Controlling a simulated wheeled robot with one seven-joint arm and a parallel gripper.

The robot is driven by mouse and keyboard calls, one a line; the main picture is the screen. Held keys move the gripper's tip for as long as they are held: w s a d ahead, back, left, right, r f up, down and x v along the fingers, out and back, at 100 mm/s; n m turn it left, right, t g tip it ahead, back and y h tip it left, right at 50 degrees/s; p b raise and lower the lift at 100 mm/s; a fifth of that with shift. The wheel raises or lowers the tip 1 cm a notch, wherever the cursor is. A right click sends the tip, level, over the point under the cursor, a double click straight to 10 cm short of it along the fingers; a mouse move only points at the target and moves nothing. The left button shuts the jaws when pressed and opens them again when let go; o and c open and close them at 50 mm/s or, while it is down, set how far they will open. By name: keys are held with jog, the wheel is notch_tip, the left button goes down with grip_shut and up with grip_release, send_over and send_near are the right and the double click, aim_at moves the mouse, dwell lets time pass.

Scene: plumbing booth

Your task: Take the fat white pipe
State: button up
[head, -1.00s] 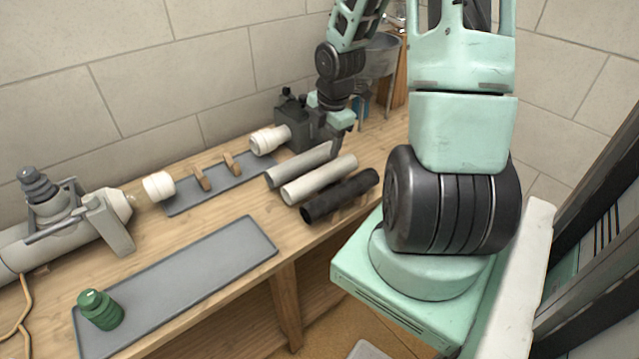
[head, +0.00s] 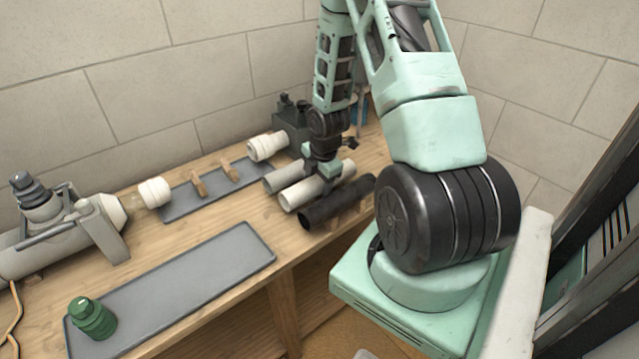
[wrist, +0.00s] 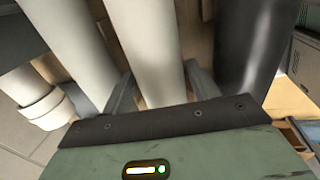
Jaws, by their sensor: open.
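The fat white pipe (head: 302,193) lies in the middle of three parallel pipes on the workbench, between a light grey pipe (head: 281,179) and a black pipe (head: 318,213). My gripper (head: 324,182) is down over the white pipe and hides part of it. In the wrist view the white pipe (wrist: 147,45) runs between the two fingers of my gripper (wrist: 163,88). The fingers are apart, one on each side of it, and it is not clamped. I cannot tell whether either finger touches it. The grey and black pipes lie outside the fingers.
A grey tray (head: 178,206) with wooden blocks (head: 199,184) is left of the pipes. A white fitting (head: 267,146) sits behind them near a dark machine. A front tray (head: 190,285) holds a green fitting (head: 92,318). A clamp with a large grey pipe stands far left.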

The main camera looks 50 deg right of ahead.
jog(key=shift+f, duration=0.15)
jog(key=c, duration=0.8)
